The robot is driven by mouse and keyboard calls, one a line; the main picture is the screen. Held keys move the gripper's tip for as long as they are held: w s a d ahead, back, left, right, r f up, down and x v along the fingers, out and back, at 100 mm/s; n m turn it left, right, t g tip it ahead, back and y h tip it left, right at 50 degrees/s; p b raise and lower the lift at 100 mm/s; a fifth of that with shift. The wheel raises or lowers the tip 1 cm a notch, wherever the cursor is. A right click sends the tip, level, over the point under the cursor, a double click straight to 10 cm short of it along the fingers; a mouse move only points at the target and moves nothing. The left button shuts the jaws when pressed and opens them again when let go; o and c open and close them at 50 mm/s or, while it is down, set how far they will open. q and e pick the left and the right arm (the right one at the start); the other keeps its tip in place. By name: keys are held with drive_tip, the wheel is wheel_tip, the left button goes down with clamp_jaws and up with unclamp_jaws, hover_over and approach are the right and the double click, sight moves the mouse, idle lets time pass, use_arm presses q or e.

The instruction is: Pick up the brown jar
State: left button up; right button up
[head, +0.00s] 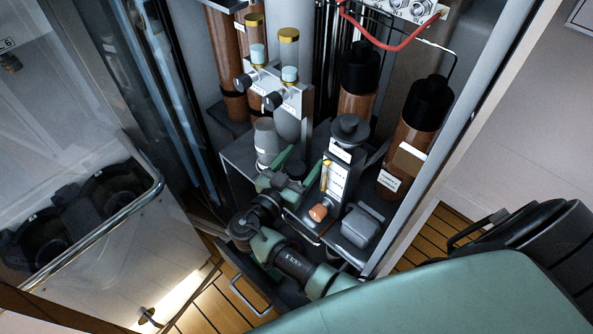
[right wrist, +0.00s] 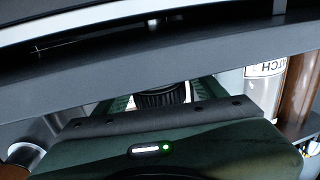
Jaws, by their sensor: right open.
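My right gripper (head: 289,172) reaches into the cabinet at its lower shelf, with its green fingers open. A dark ribbed cap (right wrist: 162,97) shows between the fingers in the right wrist view, seemingly with clear gaps on both sides. The body under this cap is mostly hidden, so I cannot tell whether it is the brown jar. Larger brown containers with black caps stand at the cabinet's right, one in front (head: 409,143) and one behind (head: 357,92). My left gripper is not in view.
A grey device with an orange knob (head: 318,212) stands right of the gripper. In the right wrist view a dark shelf edge (right wrist: 150,62) crosses close above the fingers.

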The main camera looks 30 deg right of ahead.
drive_tip(key=shift+w+d, duration=0.1)
drive_tip(key=shift+d, duration=0.05)
clamp_jaws()
idle(0.4)
